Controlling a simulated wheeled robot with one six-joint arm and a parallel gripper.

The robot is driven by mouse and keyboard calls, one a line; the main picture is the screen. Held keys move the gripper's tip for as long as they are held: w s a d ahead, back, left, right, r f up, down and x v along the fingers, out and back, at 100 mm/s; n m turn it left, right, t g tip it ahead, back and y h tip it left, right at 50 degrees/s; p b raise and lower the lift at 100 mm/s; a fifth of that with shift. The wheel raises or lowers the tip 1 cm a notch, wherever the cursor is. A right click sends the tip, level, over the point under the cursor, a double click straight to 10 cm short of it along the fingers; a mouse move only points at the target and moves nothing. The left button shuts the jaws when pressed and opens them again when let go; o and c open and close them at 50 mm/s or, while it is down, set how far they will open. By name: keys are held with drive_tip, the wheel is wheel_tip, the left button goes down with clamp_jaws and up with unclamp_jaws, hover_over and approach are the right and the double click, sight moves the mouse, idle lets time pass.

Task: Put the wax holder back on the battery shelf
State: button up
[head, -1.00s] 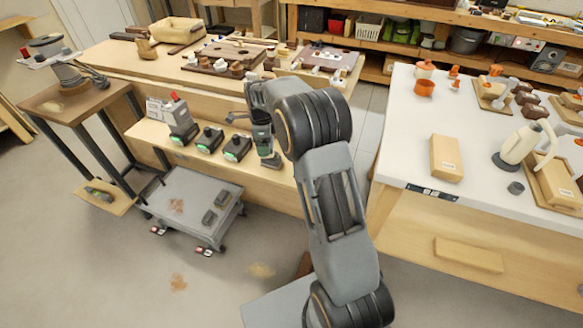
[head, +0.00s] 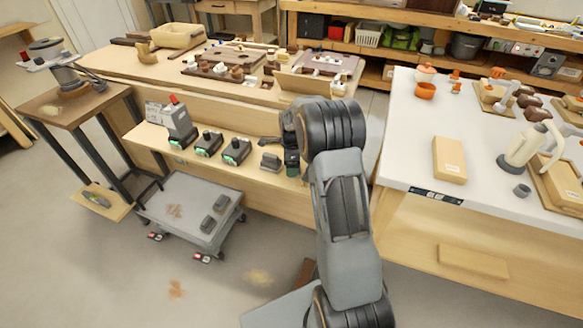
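The battery shelf (head: 225,174) is the low wooden ledge along the front of the left bench. A small grey block (head: 270,163) sits on it, right of the chargers; it may be the wax holder, but it is too small to be sure. My gripper (head: 290,163) is just right of this block, low over the right part of the shelf, pointing down. A narrow gap seems to show between the block and the gripper. My own arm hides part of the gripper, and its finger opening is not clear.
Several dark battery chargers (head: 208,143) with green fronts and a grey box with a red top (head: 178,122) stand left on the shelf. A grey cart (head: 180,205) stands below.

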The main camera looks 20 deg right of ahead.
drive_tip(key=shift+f, duration=0.65)
drive_tip(key=shift+f, duration=0.2)
drive_tip(key=o, duration=0.9)
drive_tip(key=shift+r, duration=0.15)
